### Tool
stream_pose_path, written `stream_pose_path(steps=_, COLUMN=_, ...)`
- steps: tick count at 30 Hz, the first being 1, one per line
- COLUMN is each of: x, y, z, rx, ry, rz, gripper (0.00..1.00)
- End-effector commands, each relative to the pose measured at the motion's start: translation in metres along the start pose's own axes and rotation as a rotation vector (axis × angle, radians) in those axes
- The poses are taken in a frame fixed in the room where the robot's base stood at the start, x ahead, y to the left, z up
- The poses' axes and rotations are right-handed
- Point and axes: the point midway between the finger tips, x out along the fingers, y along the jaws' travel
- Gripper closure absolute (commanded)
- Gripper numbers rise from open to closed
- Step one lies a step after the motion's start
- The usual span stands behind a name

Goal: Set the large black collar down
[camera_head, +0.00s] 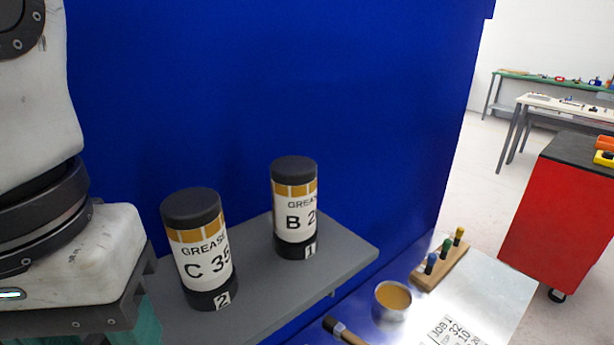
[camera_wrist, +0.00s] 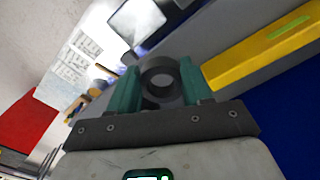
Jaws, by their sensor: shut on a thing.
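The large black collar (camera_wrist: 159,63) shows in the wrist view as a thick dark ring with a round hole through it. My gripper (camera_wrist: 158,72) is shut on it, with one green finger on each side of the ring. A grey surface lies behind the collar; I cannot tell whether the collar touches it.
Two grease canisters, marked C (camera_head: 198,250) and B (camera_head: 295,208), stand on a grey shelf (camera_head: 345,252) against a blue wall. A metal cup (camera_head: 391,302), a brush (camera_head: 340,329) and a peg rack (camera_head: 441,265) lie right. A yellow bar (camera_wrist: 255,55) is close to the gripper.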

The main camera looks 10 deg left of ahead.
Motion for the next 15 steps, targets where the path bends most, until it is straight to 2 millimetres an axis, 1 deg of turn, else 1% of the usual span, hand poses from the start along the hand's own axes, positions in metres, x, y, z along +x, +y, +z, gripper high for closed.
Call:
stream_pose_path(steps=3, x=0.011, y=-0.001, z=-0.007, rx=-0.001, ry=0.0, rz=-0.001, gripper=0.81)
stream_pose_path(steps=9, x=0.036, y=-0.001, z=-0.007, rx=-0.001, ry=0.001, rz=-0.002, gripper=0.81)
stream_pose_path(steps=12, x=0.04, y=-0.001, z=-0.007, rx=-0.001, ry=0.001, rz=-0.002, gripper=0.81)
stream_pose_path(steps=15, x=0.038, y=-0.001, z=-0.007, rx=-0.001, ry=0.001, rz=-0.001, gripper=0.81)
